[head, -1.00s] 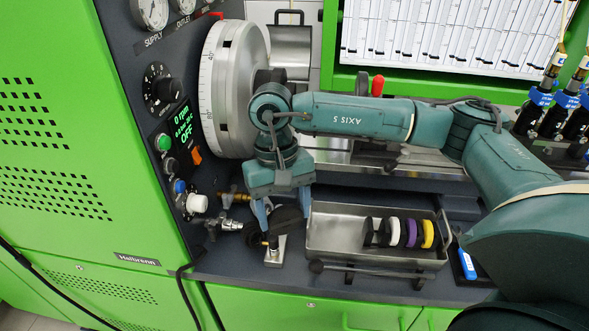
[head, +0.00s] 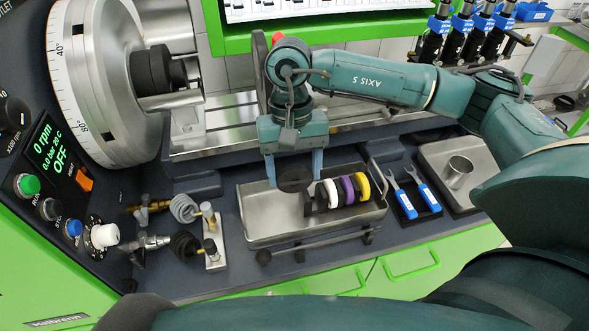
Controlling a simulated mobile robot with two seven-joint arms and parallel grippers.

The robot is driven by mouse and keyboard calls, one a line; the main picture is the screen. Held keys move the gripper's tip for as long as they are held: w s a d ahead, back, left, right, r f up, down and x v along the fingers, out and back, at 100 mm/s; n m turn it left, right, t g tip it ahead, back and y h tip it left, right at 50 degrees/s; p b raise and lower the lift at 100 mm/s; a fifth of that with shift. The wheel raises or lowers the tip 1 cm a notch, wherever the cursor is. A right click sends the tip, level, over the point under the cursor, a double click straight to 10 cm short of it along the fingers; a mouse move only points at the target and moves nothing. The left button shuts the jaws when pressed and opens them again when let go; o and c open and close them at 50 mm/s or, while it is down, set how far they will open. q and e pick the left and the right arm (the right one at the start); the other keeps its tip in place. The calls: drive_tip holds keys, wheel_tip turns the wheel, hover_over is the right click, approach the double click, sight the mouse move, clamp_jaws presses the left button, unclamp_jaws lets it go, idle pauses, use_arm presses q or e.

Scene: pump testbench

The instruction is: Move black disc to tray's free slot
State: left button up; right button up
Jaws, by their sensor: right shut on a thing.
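My right gripper (head: 293,168) points down over the left part of the metal tray (head: 262,226). Its blue fingers are shut on the black disc (head: 294,181), which hangs between them, tilted towards the view. The disc appears just above or at the left end of a dark rack in the tray. A white disc (head: 331,193), a purple disc (head: 346,189) and a yellow disc (head: 362,185) stand upright in a row there. The disc and fingers partly hide the rack's left end, so I cannot tell whether they touch it. My left gripper is not in view.
A dark bar with a ball end (head: 310,246) runs along the tray's front. A small stand (head: 214,245) with coiled fittings is left of it. Blue-handled wrenches (head: 415,195) and a tray with a metal cup (head: 459,172) are on the right. The chuck (head: 110,75) stands behind left.

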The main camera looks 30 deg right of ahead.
drive_tip(key=w+d+f+m+t+b, duration=0.1)
drive_tip(key=d+f+m+b, duration=0.1)
drive_tip(key=m, duration=0.3)
drive_tip(key=w+d+f+m+t+y+b, duration=0.1)
drive_tip(key=d+f+m+b, duration=0.1)
drive_tip(key=f+m, duration=0.3)
drive_tip(key=d+f+m+b, duration=0.3)
drive_tip(key=m+b, duration=0.1)
drive_tip(key=m, duration=0.3)
drive_tip(key=shift+w+f+t+y, duration=0.3)
drive_tip(key=shift+w+f+t, duration=0.05)
drive_tip(key=shift+w+t, duration=0.05)
drive_tip(key=shift+f+b, duration=0.1)
drive_tip(key=shift+b, duration=0.2)
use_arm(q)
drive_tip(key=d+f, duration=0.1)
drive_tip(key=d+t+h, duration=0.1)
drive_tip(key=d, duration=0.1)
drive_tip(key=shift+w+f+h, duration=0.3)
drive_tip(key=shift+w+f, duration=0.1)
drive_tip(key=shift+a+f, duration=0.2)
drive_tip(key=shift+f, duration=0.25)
use_arm(e)
drive_tip(key=shift+f, duration=0.1)
use_arm(q)
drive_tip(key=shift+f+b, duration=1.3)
drive_tip(key=shift+b, duration=0.3)
use_arm(e)
drive_tip(key=shift+f, duration=1.25)
